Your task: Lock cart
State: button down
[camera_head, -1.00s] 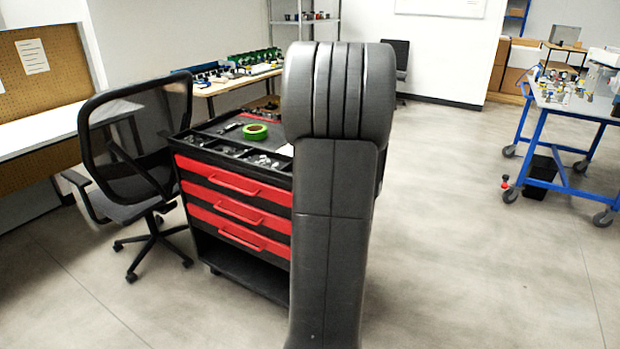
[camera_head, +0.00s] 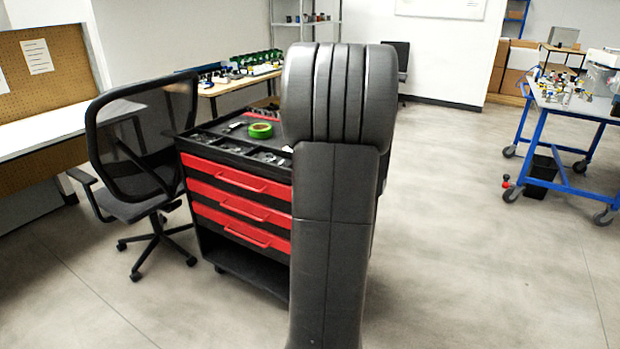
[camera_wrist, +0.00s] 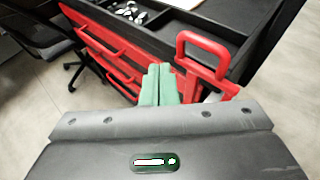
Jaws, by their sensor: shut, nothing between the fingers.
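The cart (camera_head: 236,215) is black with several red drawers and an open tray top. It stands left of centre in the head view, its right part hidden behind my own arm. In the wrist view its red drawer fronts (camera_wrist: 112,58) run along the upper left. A red loop handle (camera_wrist: 203,45) stands upright at the cart's corner. My gripper (camera_wrist: 160,78) shows green fingers, held together and empty. In the picture the fingers are left of and below the red loop, in front of the cart's red edge. I cannot tell whether they touch it. The head view hides my gripper.
A black office chair (camera_head: 145,165) stands close to the cart's left side. A green tape roll (camera_head: 260,130) lies on the cart top. A blue-framed wheeled table (camera_head: 540,125) stands at the right. The floor (camera_head: 450,240) between it and the cart is clear.

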jog(key=s+a+r, duration=0.3)
jog(key=s+a, duration=0.1)
jog(key=s, duration=0.4)
jog(key=shift+s+a+r+p, duration=0.25)
jog(key=shift+s+a+p, duration=0.05)
jog(key=shift+a, duration=0.05)
